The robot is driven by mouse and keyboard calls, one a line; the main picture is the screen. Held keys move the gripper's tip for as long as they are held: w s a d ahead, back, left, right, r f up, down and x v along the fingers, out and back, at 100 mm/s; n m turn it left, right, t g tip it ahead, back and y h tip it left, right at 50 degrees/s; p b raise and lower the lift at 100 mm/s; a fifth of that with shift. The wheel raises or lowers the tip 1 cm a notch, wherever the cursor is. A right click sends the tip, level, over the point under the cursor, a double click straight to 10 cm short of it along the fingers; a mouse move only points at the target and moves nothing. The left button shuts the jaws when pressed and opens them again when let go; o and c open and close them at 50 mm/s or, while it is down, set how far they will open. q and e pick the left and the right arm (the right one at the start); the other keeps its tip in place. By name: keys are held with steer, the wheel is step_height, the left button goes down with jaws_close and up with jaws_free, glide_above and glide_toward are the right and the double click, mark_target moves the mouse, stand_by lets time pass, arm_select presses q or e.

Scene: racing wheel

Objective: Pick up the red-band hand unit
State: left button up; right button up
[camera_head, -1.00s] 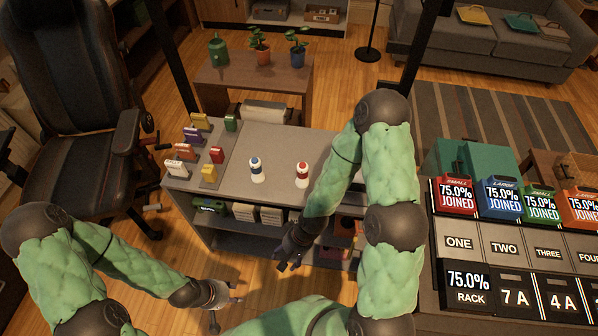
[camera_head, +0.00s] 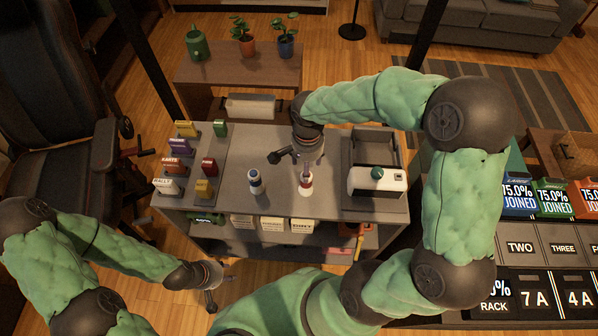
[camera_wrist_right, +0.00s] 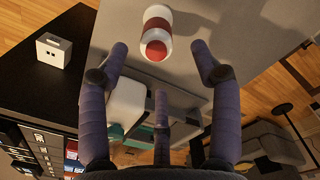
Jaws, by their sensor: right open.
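The red-band hand unit (camera_head: 306,187), white with a red band, stands on the grey table (camera_head: 230,165). In the right wrist view the red-band hand unit (camera_wrist_right: 157,22) lies just beyond the spread fingertips, untouched as far as I can see. My right gripper (camera_head: 306,162) is open and points down over it, partly hiding it in the head view; its three purple fingers show in the right wrist view (camera_wrist_right: 159,62). A blue-band hand unit (camera_head: 255,182) stands to its left. My left gripper (camera_head: 220,284) is open and empty, low in front of the table.
A white and grey device (camera_head: 376,182) stands right of the unit. Several coloured boxes (camera_head: 203,188) stand on the table's left part. A shelf below holds white boxes (camera_head: 272,223). A rack of labelled panels (camera_head: 535,250) is at right.

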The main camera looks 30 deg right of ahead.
steer(key=b, duration=0.2)
glide_above(305, 190)
steer(key=w+d, duration=0.1)
step_height(305, 190, down, 4)
steer(key=shift+w+d+f, duration=0.15)
steer(key=shift+f, duration=0.4)
steer(key=shift+w+f+b, duration=0.1)
steer(key=shift+f+b, duration=1.3)
steer(key=shift+f, duration=1.25)
jaws_close()
